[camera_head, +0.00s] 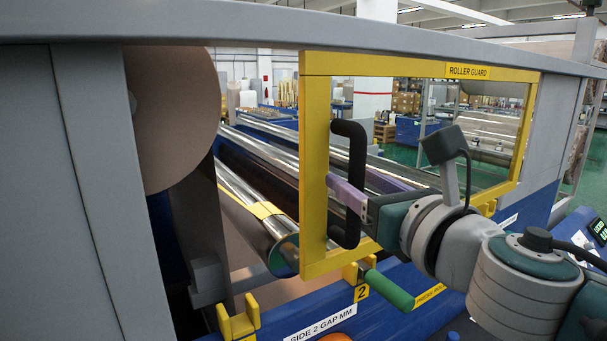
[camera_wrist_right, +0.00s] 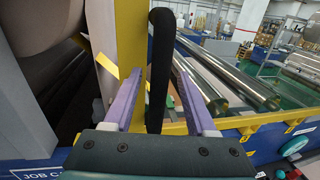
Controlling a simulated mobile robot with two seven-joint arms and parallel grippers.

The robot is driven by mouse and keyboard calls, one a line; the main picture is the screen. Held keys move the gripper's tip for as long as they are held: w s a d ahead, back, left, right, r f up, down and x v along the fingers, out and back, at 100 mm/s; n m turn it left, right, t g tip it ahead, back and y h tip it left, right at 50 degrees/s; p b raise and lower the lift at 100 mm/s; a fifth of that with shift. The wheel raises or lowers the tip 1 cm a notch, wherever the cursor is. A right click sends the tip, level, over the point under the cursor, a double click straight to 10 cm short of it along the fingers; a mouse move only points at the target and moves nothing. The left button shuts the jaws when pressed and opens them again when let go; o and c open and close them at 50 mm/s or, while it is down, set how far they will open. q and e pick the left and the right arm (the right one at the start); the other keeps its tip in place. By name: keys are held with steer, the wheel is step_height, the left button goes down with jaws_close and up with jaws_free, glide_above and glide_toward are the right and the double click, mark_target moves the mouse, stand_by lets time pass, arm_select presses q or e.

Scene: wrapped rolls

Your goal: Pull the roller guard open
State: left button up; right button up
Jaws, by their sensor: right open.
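The roller guard (camera_head: 314,150) is a yellow frame around a clear pane, labelled "ROLLER GUARD" along its top, in front of the metal rollers (camera_head: 265,155). A black bar handle (camera_head: 357,150) stands upright near its left edge. My right gripper (camera_head: 338,186) reaches in from the right at the handle's mid-height. In the right wrist view its purple fingers are apart, with the handle (camera_wrist_right: 160,50) between them. A gap shows beside the handle, so the jaws are not closed on it. The left gripper is not in view.
A large brown roll (camera_head: 172,110) hangs left of the guard. A green-handled lever (camera_head: 388,290) and yellow brackets (camera_head: 238,322) sit along the blue lower rail. A grey beam (camera_head: 240,22) crosses above. Open floor shows beyond the machine.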

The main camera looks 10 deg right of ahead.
steer(key=shift+w+a, duration=0.1)
steer(key=shift+w, duration=0.25)
steer(key=shift+c, duration=0.2)
jaws_close()
stand_by(1.0)
